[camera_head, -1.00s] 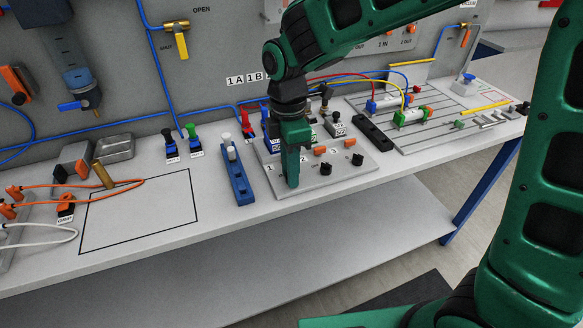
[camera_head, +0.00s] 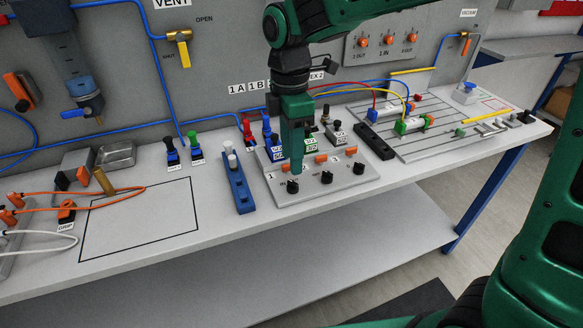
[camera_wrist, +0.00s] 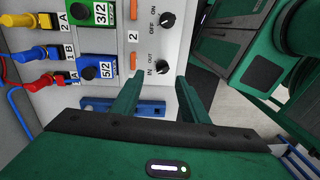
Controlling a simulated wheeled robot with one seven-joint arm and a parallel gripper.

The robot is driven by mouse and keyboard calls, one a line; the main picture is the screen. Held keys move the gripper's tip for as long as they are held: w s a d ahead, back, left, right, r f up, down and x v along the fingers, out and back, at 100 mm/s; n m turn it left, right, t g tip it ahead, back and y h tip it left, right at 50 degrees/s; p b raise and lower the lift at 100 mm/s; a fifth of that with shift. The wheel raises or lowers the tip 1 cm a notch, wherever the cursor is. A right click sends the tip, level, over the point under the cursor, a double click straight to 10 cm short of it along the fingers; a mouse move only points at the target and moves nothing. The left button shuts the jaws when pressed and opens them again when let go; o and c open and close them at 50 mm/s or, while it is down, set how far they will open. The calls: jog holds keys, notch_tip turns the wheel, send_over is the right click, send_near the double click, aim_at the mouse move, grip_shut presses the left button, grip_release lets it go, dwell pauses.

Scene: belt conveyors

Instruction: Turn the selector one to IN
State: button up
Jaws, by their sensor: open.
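The selector panel (camera_head: 335,184) lies on the bench with three black knobs in a row. The leftmost, selector one (camera_head: 292,187), shows in the wrist view as the knob (camera_wrist: 162,67) with IN and OUT printed beside it. Which word its pointer faces is not clear. My gripper (camera_head: 297,167) points down just above this knob. In the wrist view the gripper (camera_wrist: 158,82) is open, with the knob a little beyond the fingertips and roughly between them. No contact shows. The neighbouring knob (camera_wrist: 167,19) has ON and OFF labels.
Coloured valves with tubing (camera_wrist: 62,52) stand behind the panel.

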jog(key=shift+w+r, duration=0.15)
jog(key=shift+r, duration=1.9)
jog(key=s+d+m, duration=0.2)
jog(key=d+m, duration=0.4)
jog(key=d, duration=0.5)
jog(key=s+d+m, duration=0.3)
jog(key=d+m, duration=0.3)
jog(key=d, duration=0.5)
jog(key=s+d+f+m, duration=0.3)
jog(key=s+d+m, duration=0.4)
jog(key=s, duration=0.1)
jog(key=s+d+f+m, duration=0.3)
jog(key=s+d+m, duration=0.4)
jog(key=s+m, duration=0.1)
jog(key=shift+s+f+t, duration=0.25)
jog(key=shift+s+t, duration=0.05)
jog(key=shift+s, duration=0.25)
